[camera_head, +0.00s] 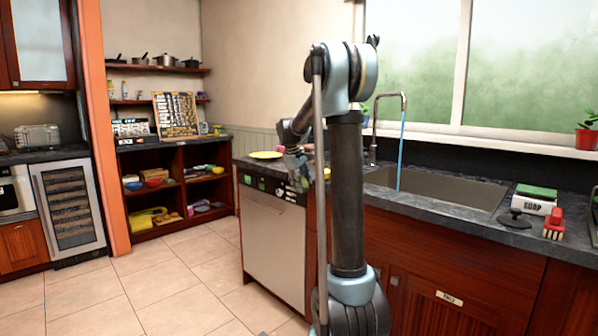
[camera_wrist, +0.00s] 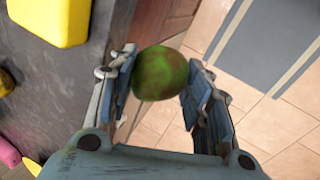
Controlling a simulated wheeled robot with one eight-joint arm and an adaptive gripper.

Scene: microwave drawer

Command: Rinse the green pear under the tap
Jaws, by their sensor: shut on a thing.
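The green pear (camera_wrist: 160,73) is held between the two fingers of my gripper (camera_wrist: 158,84) in the wrist view. It is round, green with brownish red patches. In the head view my gripper (camera_head: 299,168) is beside the front edge of the counter, left of the sink; the pear is hard to make out there. The tap (camera_head: 378,112) stands behind the sink (camera_head: 450,190). A blue stream of water (camera_head: 401,150) runs from its spout into the basin. The gripper and pear are apart from the stream.
The dark counter (camera_wrist: 88,75) lies on the left in the wrist view, with a yellow object (camera_wrist: 50,20) on it. A yellow plate (camera_head: 266,155) sits at the counter's left end. A soap box (camera_head: 534,201) and red brush (camera_head: 554,224) stand right of the sink. Floor at left is clear.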

